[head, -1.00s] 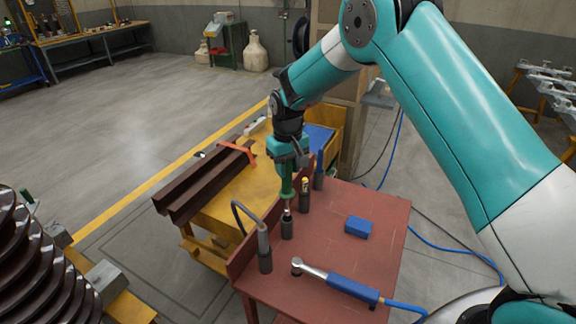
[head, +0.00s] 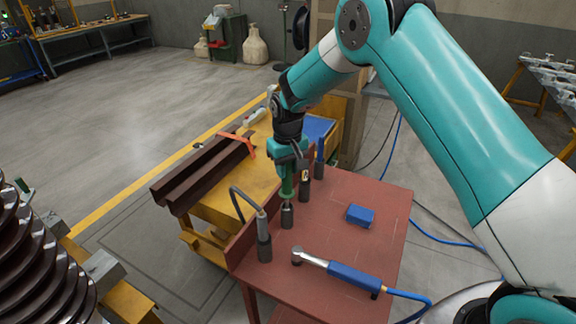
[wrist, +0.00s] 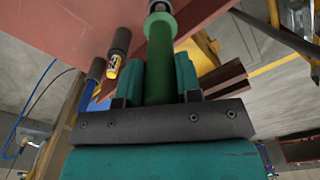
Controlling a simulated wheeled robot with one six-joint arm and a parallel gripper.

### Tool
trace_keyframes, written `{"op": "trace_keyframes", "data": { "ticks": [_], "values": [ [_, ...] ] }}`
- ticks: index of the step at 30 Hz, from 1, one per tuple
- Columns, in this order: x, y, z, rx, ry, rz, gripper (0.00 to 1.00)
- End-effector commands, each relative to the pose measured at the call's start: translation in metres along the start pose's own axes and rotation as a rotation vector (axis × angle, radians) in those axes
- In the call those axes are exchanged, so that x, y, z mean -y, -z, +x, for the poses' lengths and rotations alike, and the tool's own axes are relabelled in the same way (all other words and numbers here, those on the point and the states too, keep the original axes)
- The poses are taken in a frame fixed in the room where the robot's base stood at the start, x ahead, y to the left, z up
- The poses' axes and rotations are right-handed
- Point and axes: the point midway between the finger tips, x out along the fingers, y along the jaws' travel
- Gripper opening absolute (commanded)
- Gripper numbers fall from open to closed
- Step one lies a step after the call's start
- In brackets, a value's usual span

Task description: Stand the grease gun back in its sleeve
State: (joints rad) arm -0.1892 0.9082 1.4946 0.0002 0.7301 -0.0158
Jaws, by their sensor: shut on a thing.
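My gripper (head: 288,163) is shut around the green barrel of the grease gun (head: 287,188), which hangs upright with its metal end down. The barrel also shows in the wrist view (wrist: 158,68), between the jaws (wrist: 158,84). Its lower end is over a dark sleeve (head: 287,217) on the red table. The metal end meets the sleeve mouth, and how deep it is inside is hidden. In the wrist view the sleeve (wrist: 159,6) is cut off at the top edge.
A dark sleeve with a hosed tool (head: 264,246) stands at left on the red table (head: 340,245). Another sleeve (head: 304,190) holds a yellow-marked tool; a blue one (head: 320,150) is behind. A blue block (head: 360,215) and a blue-handled tool (head: 352,277) lie to the right.

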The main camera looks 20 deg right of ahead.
Motion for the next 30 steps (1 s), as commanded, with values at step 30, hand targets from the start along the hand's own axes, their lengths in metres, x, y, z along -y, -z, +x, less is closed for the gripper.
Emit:
{"op": "trace_keyframes", "data": {
  "ticks": [30],
  "values": [
    [0.0, 0.0, 0.048, -0.002, 0.0, 0.0, 0.04]
  ]
}}
